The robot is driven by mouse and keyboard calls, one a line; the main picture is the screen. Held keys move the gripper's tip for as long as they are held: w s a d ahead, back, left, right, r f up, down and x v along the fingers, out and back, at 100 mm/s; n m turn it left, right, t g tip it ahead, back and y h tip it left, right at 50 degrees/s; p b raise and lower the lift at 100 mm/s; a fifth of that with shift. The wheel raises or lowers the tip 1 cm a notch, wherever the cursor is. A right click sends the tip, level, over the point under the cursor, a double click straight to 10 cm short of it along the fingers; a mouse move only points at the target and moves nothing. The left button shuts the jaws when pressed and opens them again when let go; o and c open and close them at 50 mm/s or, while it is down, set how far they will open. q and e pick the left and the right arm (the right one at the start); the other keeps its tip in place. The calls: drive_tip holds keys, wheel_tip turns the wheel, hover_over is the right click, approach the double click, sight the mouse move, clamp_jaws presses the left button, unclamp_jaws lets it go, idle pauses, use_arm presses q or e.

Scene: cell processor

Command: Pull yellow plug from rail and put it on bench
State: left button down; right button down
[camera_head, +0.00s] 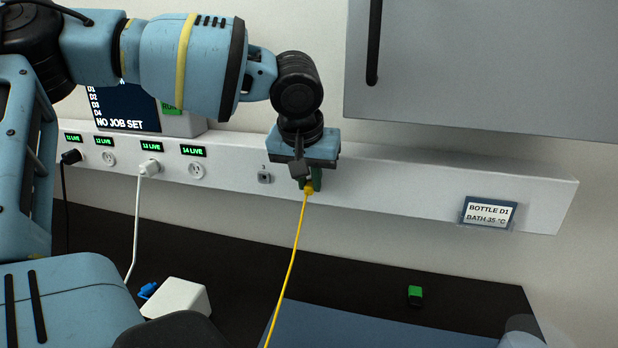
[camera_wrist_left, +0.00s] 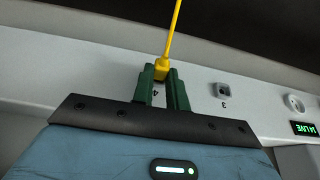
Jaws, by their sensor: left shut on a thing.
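The yellow plug (camera_head: 308,187) is at the white rail (camera_head: 400,190), with its yellow cable hanging down toward the bench (camera_head: 360,308). My left gripper (camera_head: 308,180) is at the rail and shut on the plug. In the left wrist view the plug (camera_wrist_left: 161,70) sits between the green fingertips of my left gripper (camera_wrist_left: 165,78), at the port marked 4. The fingers hide part of the plug and the port, so I cannot tell whether it is still seated. My right gripper is not in view.
An empty port marked 3 (camera_head: 264,177) is left of the gripper. A white plug (camera_head: 149,167) and a black plug (camera_head: 71,156) sit in outlets farther left. A white box (camera_head: 177,298) and a small green-and-black item (camera_head: 415,294) lie on the bench. A grey cabinet (camera_head: 490,70) hangs above.

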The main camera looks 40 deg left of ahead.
use_arm(q)
drive_tip(key=shift+s, duration=0.1)
drive_tip(key=shift+s+d, duration=0.2)
drive_tip(key=shift+s, duration=0.05)
drive_tip(key=shift+s, duration=0.1)
drive_tip(key=shift+s+d+p, duration=0.3)
drive_tip(key=shift+s+d, duration=0.1)
drive_tip(key=shift+s, duration=0.2)
drive_tip(key=shift+a, duration=0.1)
idle(0.3)
